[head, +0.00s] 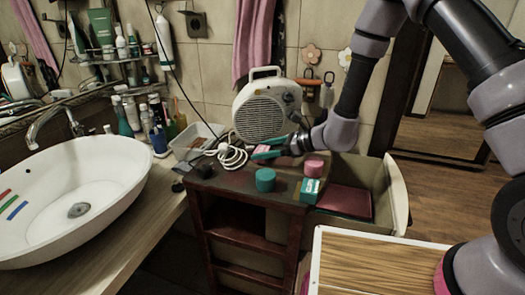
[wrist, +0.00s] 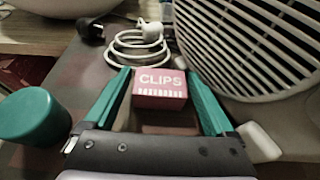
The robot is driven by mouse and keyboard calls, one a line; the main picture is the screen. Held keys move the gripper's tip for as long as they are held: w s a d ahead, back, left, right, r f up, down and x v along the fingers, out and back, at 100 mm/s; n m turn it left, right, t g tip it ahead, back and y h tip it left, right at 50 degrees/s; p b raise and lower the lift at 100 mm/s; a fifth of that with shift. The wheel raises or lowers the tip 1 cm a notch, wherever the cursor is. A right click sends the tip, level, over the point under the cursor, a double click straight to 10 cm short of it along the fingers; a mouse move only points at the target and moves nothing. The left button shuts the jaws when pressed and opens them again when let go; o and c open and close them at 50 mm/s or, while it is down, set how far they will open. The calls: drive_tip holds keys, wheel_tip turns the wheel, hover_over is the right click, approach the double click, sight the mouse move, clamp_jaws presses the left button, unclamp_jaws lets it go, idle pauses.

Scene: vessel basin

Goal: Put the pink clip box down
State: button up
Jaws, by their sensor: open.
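The pink clip box (wrist: 160,90), with white "CLIPS" lettering, stands upright between my gripper's teal fingers in the wrist view. It appears to rest on the top of the small dark wooden stand (head: 226,180). My gripper (wrist: 160,92) is open, with a finger on each side of the box and a visible gap on both sides. In the head view my gripper (head: 268,149) is low over the stand, in front of the heater, and the pink box (head: 262,149) is partly hidden by the fingers.
A white fan heater (head: 263,108) stands right behind, with a coiled white cable (head: 230,156) to the left. A teal cylinder (head: 265,180), a teal box (head: 310,190) and a pink cylinder (head: 314,166) stand nearby. The washbasin (head: 120,175) is at the left.

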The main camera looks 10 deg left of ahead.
drive_tip(key=v, duration=1.1)
drive_tip(key=shift+d, duration=0.15)
drive_tip(key=shift+d+r, duration=0.1)
drive_tip(key=shift+r, duration=0.35)
drive_tip(key=s+d+r+n+h, duration=0.2)
drive_tip(key=d+r+n, duration=0.3)
drive_tip(key=r, duration=0.5)
drive_tip(key=s+d+r+n+h, duration=0.2)
drive_tip(key=s+d+r+n, duration=0.3)
drive_tip(key=d+r, duration=0.5)
drive_tip(key=shift+s+r+n+h, duration=0.2)
drive_tip(key=shift+n+h, duration=0.2)
drive_tip(key=shift+n, duration=0.3)
drive_tip(key=shift+o, duration=0.3)
drive_tip(key=s+d+r+n+t+h, duration=0.1)
drive_tip(key=s+d+r+t+h, duration=0.1)
drive_tip(key=d, duration=0.6)
drive_tip(key=s+d+r+n+t+h, duration=0.2)
drive_tip(key=s+d+r+t+h, duration=0.1)
drive_tip(key=d+r, duration=0.3)
drive_tip(key=shift+s+d+r+t+h, duration=0.25)
drive_tip(key=shift+d+t+h, duration=0.45)
drive_tip(key=shift+d, duration=0.5)
